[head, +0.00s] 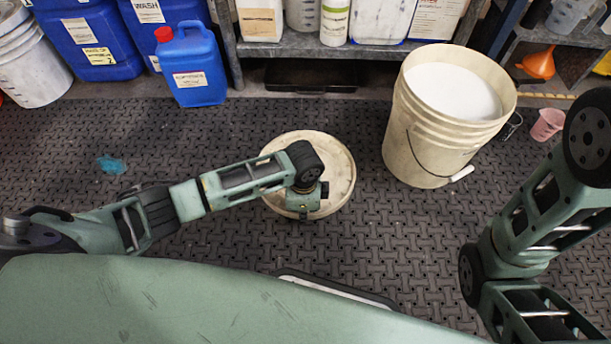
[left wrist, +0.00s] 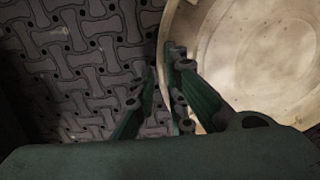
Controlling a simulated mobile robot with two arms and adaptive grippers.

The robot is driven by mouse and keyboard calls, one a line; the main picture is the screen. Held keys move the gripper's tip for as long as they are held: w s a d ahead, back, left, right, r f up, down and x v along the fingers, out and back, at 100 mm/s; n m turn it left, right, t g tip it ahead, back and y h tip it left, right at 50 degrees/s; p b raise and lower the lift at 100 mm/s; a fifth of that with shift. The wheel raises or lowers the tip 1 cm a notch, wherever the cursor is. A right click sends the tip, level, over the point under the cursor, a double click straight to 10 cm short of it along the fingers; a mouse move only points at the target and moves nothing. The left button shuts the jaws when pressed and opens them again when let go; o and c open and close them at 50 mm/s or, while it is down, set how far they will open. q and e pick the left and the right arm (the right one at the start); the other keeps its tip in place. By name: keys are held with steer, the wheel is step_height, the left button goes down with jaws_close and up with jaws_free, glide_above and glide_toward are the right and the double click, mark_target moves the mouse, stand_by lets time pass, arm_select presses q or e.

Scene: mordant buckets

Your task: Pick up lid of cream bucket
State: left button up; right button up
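The round cream lid (head: 338,172) lies flat, at or near floor level, left of the cream bucket (head: 412,150). The bucket stands upright and open, with white contents. My left arm reaches over the lid from the left, and its wrist hides part of it. In the left wrist view, the two left gripper fingers (left wrist: 161,62) are close together at the rim of the lid (left wrist: 262,60), one on each side. They appear shut on the rim; the contact itself is partly hidden. My right arm shows at the right, but its gripper is out of view.
A blue jug (head: 192,75) and larger blue containers stand at the back left, beside a white bucket (head: 35,70). A metal shelf (head: 300,45) with bottles runs along the back. A pink cup (head: 547,125) is right of the bucket. Dark patterned matting is clear around the lid.

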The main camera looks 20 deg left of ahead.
arm_select(q)
steer(key=shift+f, duration=0.25)
stand_by(0.4)
jaws_close()
stand_by(0.4)
